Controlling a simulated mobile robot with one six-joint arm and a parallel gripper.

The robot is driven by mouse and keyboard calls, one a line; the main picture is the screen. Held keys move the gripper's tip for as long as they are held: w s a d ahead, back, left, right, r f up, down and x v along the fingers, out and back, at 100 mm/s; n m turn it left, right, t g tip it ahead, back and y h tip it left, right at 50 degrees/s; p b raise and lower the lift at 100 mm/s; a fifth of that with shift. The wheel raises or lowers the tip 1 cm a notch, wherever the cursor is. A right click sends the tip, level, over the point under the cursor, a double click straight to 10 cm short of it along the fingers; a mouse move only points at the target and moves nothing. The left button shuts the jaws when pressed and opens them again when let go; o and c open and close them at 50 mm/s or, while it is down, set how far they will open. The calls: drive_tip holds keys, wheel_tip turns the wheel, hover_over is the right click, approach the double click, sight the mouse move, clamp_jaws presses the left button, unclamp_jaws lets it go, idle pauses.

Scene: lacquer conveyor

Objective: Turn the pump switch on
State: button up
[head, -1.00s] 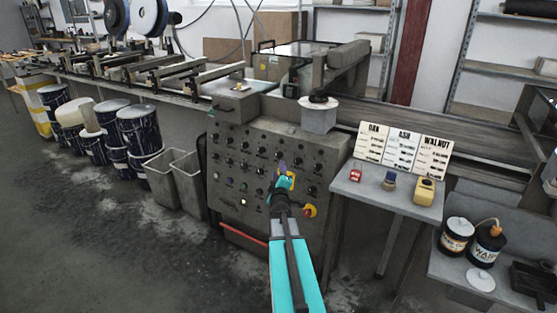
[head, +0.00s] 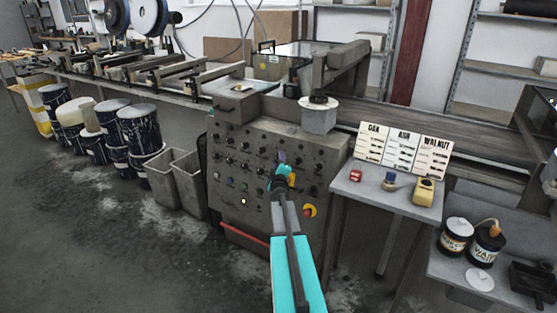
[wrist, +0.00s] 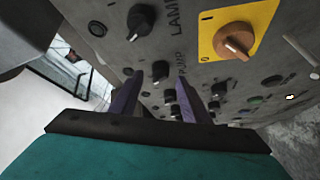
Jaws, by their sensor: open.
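The grey control panel (head: 235,150) carries rows of small black knobs. In the wrist view a black knob (wrist: 160,70) sits beside lettering that appears to read PUMP. My gripper (wrist: 162,86) is open, with its two purple fingers on either side of that knob; whether they touch it I cannot tell. Which way the knob points is too small to read. In the head view my gripper (head: 283,163) is at the right part of the panel and hides some knobs. A larger black knob (wrist: 140,19) sits beside LAMP lettering.
A small table (head: 375,192) with cards and small items stands right of the panel. Grey bins (head: 165,180) stand left.

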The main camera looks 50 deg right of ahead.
drive_tip(key=shift+x, duration=1.05)
drive_tip(key=c, duration=1)
